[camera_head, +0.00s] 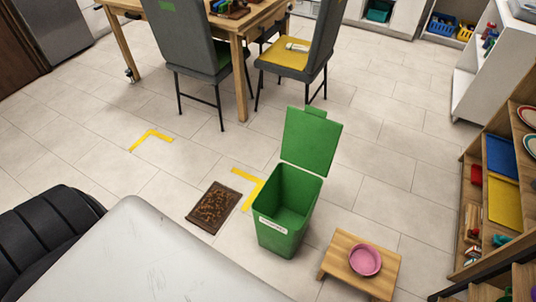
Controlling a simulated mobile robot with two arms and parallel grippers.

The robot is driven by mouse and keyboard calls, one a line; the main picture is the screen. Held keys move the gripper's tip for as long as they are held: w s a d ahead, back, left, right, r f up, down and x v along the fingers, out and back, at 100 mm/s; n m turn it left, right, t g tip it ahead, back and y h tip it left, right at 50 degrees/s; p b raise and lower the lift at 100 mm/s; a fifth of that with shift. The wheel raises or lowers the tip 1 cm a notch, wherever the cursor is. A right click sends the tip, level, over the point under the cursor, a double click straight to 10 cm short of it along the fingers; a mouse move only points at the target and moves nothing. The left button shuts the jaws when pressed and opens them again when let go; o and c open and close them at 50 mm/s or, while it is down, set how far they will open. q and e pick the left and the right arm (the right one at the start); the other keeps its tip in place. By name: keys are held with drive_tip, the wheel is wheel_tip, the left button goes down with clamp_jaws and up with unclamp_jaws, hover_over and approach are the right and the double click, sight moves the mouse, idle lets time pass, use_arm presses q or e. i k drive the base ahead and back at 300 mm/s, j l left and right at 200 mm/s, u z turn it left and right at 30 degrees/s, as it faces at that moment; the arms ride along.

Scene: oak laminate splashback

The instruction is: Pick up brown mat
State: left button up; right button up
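The brown mat (214,207) lies flat on the tiled floor, in the lower middle of the head view. It is a small dark rectangle with a lighter brown pattern. It lies just left of a green bin and beside a yellow floor marking. Nothing covers the part that I see. Neither of my grippers is in view.
The green bin (282,225) stands with its lid up. A low wooden stool (340,243) with a pink bowl (365,260) is right of it. Yellow corner tapes (152,136) mark the floor. Chairs (190,45) and a table (245,28) stand behind; shelves (465,200) line the right.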

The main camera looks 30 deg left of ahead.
sight(212, 209)
drive_tip(key=j+z, duration=1)
drive_tip(key=k+j+z, duration=0.15)
drive_tip(key=j+z, duration=0.35)
drive_tip(key=k+j+z, duration=0.2)
drive_tip(key=j+z, duration=0.25)
drive_tip(key=k+j+z, duration=0.2)
drive_tip(key=z, duration=0.3)
